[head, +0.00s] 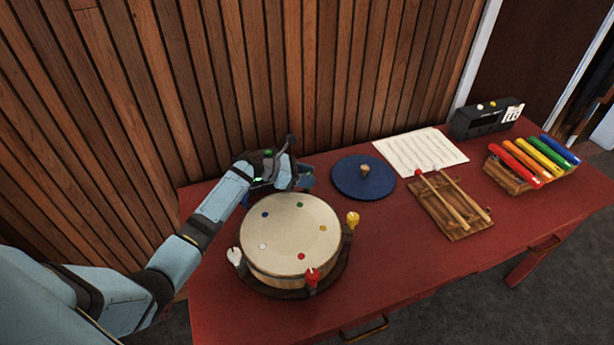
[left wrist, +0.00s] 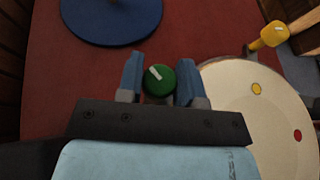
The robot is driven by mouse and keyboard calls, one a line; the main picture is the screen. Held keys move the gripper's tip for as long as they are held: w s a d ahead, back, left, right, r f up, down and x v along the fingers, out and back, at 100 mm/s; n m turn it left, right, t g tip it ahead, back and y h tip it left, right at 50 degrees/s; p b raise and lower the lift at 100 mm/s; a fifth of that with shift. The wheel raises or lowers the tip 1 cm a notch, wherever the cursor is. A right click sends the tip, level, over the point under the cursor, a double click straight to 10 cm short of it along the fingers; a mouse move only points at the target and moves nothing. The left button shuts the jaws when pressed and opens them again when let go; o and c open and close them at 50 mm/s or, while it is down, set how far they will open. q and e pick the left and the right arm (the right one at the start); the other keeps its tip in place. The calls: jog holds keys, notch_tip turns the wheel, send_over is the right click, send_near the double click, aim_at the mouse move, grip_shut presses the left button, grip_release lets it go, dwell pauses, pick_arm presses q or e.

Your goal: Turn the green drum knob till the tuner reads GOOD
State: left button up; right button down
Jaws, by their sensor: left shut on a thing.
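The round drum (head: 290,232) stands at the left of the red table, with colored dots on its pale head and colored knobs around its rim. My left gripper (head: 302,178) is at the drum's back edge. In the left wrist view its two blue fingers (left wrist: 158,82) are shut on the green drum knob (left wrist: 160,80), one on each side. The knob has a white pointer mark tilted toward the upper left. In the head view my gripper hides the knob. The black tuner (head: 486,119) stands at the back right; its display is too small to read. My right gripper is not in view.
The yellow (head: 352,219), red (head: 312,277) and white (head: 235,257) knobs stick out from the drum. A blue disc (head: 350,182), sheet music (head: 410,150), a wooden board with two mallets (head: 455,222) and colored bars (head: 527,162) lie to the right. A slatted wall rises behind.

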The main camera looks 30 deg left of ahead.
pick_arm(q)
jog(key=shift+m+g, duration=0.3)
jog(key=o, duration=0.9)
jog(key=v, duration=1.3)
jog(key=shift+s+a, duration=0.25)
jog(key=shift+a, duration=0.1)
